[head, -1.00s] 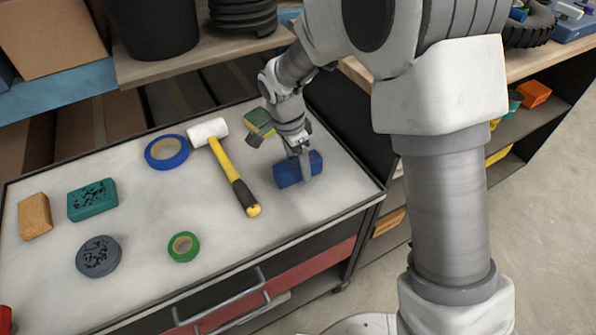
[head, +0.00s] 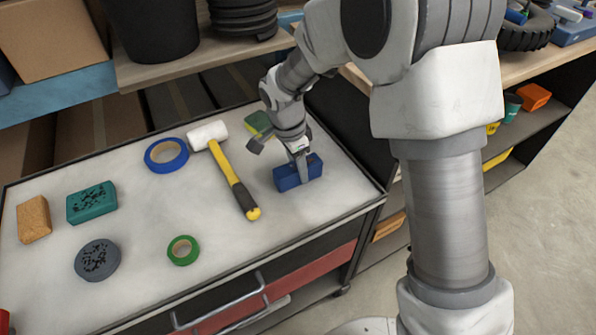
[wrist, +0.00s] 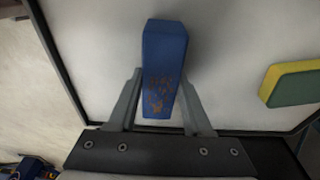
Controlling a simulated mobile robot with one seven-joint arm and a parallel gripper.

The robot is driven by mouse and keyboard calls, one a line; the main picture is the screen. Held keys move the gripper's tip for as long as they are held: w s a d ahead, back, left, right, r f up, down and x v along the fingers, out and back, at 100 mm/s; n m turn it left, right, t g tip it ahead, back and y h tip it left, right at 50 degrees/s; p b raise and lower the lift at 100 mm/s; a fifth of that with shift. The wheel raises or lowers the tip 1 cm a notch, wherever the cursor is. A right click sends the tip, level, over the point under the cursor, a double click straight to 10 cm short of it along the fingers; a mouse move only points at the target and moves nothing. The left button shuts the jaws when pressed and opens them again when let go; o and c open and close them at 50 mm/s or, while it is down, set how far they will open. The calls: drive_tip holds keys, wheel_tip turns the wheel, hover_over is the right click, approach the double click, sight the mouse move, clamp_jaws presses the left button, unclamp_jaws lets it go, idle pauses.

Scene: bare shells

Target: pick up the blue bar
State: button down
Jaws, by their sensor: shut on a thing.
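The blue bar (head: 285,178) lies on the right part of the white-topped workbench (head: 215,265). In the wrist view the blue bar (wrist: 163,60) has brown worn marks at its near end. My gripper (head: 302,176) reaches down from above, with one finger across the bar's near side. In the wrist view my gripper (wrist: 160,95) is shut on the bar near its marked end, one finger on each long side. The bar seems to rest on the bench top; I cannot tell any gap beneath it.
A mallet (head: 224,172) lies left of the bar. A green and yellow sponge (head: 257,122) is behind my gripper. Blue tape (head: 150,164), green tape (head: 172,250), a teal sponge (head: 91,202), a grey disc (head: 97,260) and a tan block (head: 34,219) lie further left.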

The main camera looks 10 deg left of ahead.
drive_tip(key=shift+r, duration=0.5)
wheel_tip(320, 180, up, 4)
drive_tip(key=shift+f+p, duration=0.1)
drive_tip(key=shift+p, duration=0.8)
drive_tip(key=s+d+r+p, duration=0.1)
drive_tip(key=s+d+r, duration=0.1)
drive_tip(key=s, duration=0.3)
drive_tip(key=s+d+r, duration=0.2)
drive_tip(key=s+r, duration=0.2)
drive_tip(key=s, duration=0.1)
drive_tip(key=shift+s+d+p, duration=0.3)
drive_tip(key=shift+d+p, duration=0.1)
drive_tip(key=shift+d+r, duration=0.1)
